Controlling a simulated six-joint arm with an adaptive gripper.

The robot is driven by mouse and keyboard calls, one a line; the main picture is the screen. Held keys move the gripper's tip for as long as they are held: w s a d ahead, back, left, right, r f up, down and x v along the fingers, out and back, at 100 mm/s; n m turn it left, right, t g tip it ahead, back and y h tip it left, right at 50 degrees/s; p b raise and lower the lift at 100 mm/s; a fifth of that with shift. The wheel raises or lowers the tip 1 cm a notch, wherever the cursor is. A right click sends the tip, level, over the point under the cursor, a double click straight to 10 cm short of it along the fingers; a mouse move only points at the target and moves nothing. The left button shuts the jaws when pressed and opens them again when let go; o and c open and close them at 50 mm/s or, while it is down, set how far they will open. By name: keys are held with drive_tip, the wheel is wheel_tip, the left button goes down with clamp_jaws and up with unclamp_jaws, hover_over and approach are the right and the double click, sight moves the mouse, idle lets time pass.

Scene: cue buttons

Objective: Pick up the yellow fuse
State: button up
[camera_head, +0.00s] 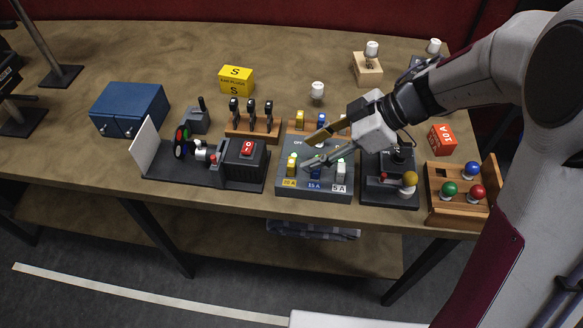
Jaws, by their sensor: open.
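A grey fuse panel (350,202) sits near the table's front edge. A yellow fuse (291,166) stands upright at its left side, above a yellow label. Another yellow fuse (300,118) stands in a wooden rack (292,128) behind the panel. The fingers partly cover the panel.
A black device with a red switch (247,148) stands left of the panel. A black joystick box (391,193) and a wooden tray of coloured balls (449,212) are on the right. A blue cabinet (130,108) is at the left.

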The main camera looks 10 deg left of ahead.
sight(291, 161)
idle(0.3)
drive_tip(key=shift+x, duration=1.35)
drive_tip(key=shift+x, duration=2.6)
drive_tip(key=shift+w, duration=0.15)
drive_tip(key=shift+c, duration=0.3)
clamp_jaws()
